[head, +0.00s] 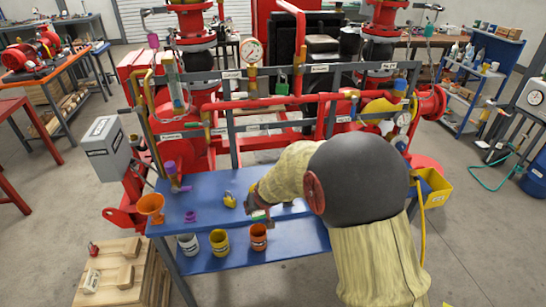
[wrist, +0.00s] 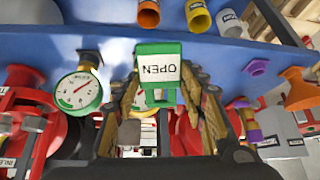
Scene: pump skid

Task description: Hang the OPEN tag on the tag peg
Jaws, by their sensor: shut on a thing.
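The OPEN tag (wrist: 158,72) is green with a white label, and its lettering is upside down in the wrist view. My gripper (wrist: 160,92) is shut on it, with a finger on each side. In the head view my gripper (head: 262,212) is over the blue bench, partly hidden by my own arm. Only a small part of the tag shows there, beside the gripper. I cannot make out the tag peg for certain in either view.
The blue bench (head: 215,188) holds a yellow padlock (head: 229,200) and an orange funnel (head: 151,206). White, yellow and orange cups (head: 258,236) stand along its front. Behind it are the skid's pipes, rails and a gauge (head: 251,51). A grey box (head: 108,148) is at left.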

